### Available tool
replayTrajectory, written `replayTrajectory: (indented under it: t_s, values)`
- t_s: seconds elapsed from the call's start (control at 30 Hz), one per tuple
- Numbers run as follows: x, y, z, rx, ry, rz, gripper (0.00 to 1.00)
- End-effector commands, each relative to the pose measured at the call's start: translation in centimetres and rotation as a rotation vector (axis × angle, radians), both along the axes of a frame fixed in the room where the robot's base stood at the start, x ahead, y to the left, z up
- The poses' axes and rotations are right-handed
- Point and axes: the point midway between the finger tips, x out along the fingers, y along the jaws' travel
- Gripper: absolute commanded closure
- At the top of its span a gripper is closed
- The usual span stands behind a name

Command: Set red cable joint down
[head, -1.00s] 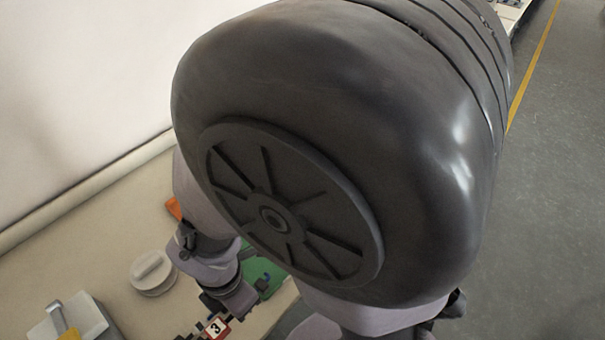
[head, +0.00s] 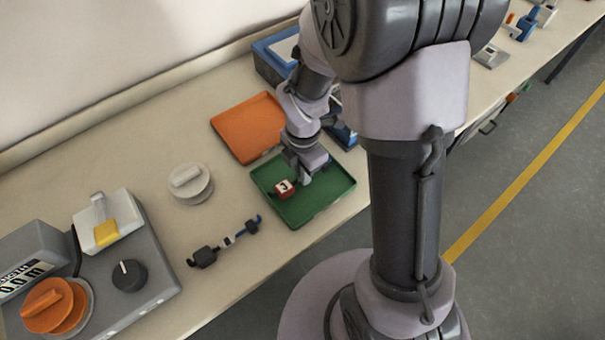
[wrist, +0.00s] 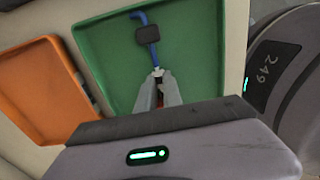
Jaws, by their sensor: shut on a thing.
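The red cable joint (head: 284,188), a small red block with a white "3" label, is at my gripper (head: 304,180) over the green tray (head: 325,198). In the wrist view my gripper's fingers (wrist: 158,92) are closed on it, and they hide most of the red part. A blue bent cable end with a dark block (wrist: 149,35) sticks out beyond the fingertips over the green tray (wrist: 105,60). I cannot tell whether the piece touches the tray floor.
An orange tray (head: 248,127) lies behind the green one, and a blue bin (head: 275,62) stands beyond. Another cable piece (head: 228,241) lies in front of the round white knob (head: 190,184). A grey console (head: 140,285) fills the left.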

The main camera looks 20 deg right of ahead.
Motion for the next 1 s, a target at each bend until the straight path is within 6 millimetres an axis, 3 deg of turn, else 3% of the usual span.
replayTrajectory:
  t_s: [0.3, 0.33, 0.4, 0.73, 0.87, 1.0]
  values:
    - [0.0, 0.0, -0.2, 0.0, -0.001, 0.0, 1.0]
    - [0.0, 0.0, -0.1, 0.0, -0.001, 0.0, 0.84]
    - [0.0, 0.0, -0.1, 0.0, -0.001, 0.0, 0.7]
    - [0.0, 0.0, 0.2, 0.0, -0.002, 0.0, 0.68]
    - [0.1, 0.0, 2.9, 0.0, -0.005, 0.001, 0.68]
    - [0.1, 0.1, 7.3, 0.0, -0.006, 0.0, 0.68]
